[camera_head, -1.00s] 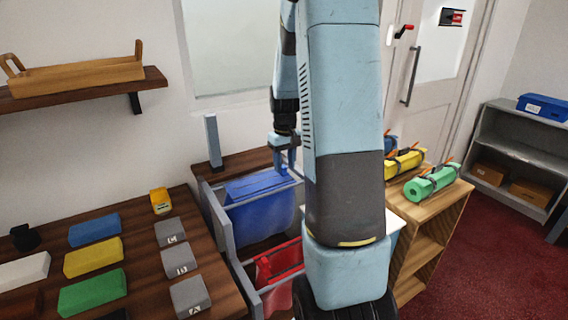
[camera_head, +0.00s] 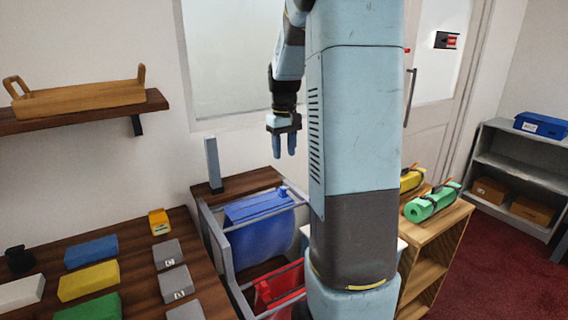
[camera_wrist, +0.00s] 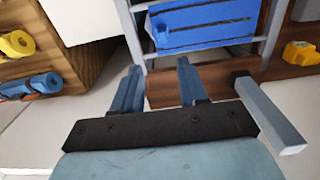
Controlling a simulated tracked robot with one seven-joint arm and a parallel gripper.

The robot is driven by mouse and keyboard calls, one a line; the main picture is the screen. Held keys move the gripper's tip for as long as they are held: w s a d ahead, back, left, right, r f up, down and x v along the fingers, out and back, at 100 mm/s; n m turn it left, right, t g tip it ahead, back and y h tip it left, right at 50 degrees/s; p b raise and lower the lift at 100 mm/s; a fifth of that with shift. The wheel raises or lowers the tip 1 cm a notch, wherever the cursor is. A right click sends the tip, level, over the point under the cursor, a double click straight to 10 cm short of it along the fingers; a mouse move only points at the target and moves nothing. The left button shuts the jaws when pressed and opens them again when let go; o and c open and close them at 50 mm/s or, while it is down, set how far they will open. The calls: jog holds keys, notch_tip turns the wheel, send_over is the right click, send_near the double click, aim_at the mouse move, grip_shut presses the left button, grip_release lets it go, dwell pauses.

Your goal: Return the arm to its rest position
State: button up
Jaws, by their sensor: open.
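My gripper (camera_head: 284,146) hangs fingers-down in the head view, above and behind the blue fabric (camera_head: 258,222) that hangs on the grey rack (camera_head: 222,246). Its two blue fingers are apart, with nothing between them. In the wrist view my gripper (camera_wrist: 156,92) also shows open and empty, and the blue fabric (camera_wrist: 205,24) lies beyond its fingertips. My arm rises from the column at the middle of the head view. A part of the arm is cut off by the top edge.
A grey post (camera_head: 213,164) stands left of my gripper. A red fabric (camera_head: 278,288) hangs in the rack's front. Coloured and grey blocks lie on the left table (camera_head: 140,262). A wooden shelf unit (camera_head: 440,240) with yellow and green rolls stands right. A wall shelf holds a wooden tray (camera_head: 78,98).

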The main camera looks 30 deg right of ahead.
jog(key=shift+r, duration=0.7)
jog(key=s+a+r+t, duration=0.3)
jog(key=s+a+r, duration=0.4)
jog(key=s+a, duration=0.5)
jog(key=s+a+t, duration=0.2)
jog(key=s+a, duration=0.4)
jog(key=s, duration=0.6)
jog(key=shift+s+a+f+t, duration=0.2)
jog(key=shift+s+f+t, duration=0.1)
jog(key=shift+f, duration=0.15)
